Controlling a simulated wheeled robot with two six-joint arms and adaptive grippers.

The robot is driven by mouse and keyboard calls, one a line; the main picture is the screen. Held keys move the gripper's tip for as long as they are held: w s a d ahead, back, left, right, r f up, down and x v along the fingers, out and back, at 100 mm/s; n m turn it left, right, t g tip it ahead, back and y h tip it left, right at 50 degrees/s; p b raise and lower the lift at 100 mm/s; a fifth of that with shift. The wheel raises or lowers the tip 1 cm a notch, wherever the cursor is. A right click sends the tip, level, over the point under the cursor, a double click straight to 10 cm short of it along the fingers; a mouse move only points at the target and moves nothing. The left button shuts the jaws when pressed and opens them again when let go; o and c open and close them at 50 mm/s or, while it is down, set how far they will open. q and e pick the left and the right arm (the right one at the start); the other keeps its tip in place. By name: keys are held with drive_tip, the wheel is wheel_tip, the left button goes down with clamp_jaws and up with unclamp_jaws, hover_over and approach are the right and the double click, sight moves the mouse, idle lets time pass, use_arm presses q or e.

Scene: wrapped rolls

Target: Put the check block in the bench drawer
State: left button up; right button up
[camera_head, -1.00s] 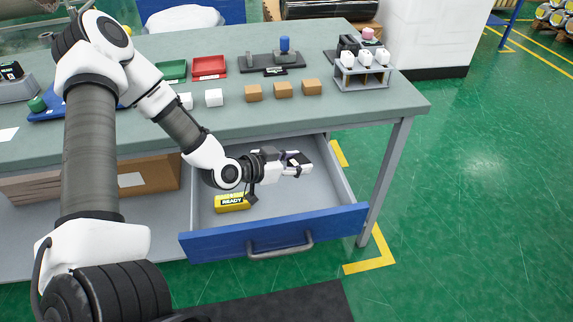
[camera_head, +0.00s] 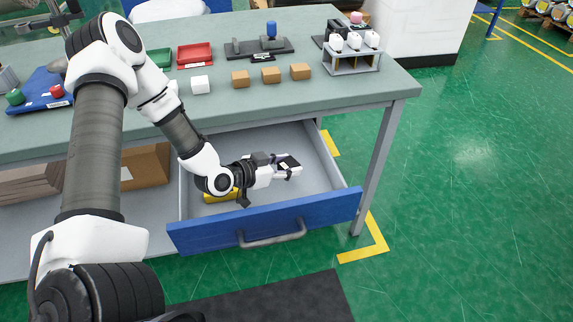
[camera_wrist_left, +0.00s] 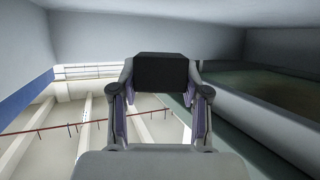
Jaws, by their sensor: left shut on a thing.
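My left gripper (camera_head: 289,167) is inside the open bench drawer, in its middle. It is shut on a dark block (camera_wrist_left: 160,70), which I take to be the check block; its dark top (camera_head: 288,161) shows at the fingertips in the head view. In the left wrist view the fingers grip it on both sides. The drawer (camera_head: 335,210) is pulled out under the bench and has a blue front and a grey handle. I cannot tell whether the block touches the drawer floor. My right gripper is out of view.
A yellow block (camera_head: 218,196) lies in the drawer, partly hidden by my left arm. On the bench top (camera_head: 210,108) are small brown blocks (camera_head: 271,75), a red tray (camera_head: 195,56), a green tray (camera_head: 158,57) and a rack with white-topped items (camera_head: 353,62). A bench leg (camera_head: 379,165) stands right of the drawer.

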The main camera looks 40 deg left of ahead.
use_arm(q)
drive_tip(key=o, duration=1.2)
drive_tip(key=shift+c, duration=0.2)
drive_tip(key=shift+r, duration=0.1)
drive_tip(key=shift+r+p, duration=0.35)
drive_tip(key=p+v, duration=1)
drive_tip(key=v, duration=0.2)
drive_tip(key=shift+r, duration=0.25)
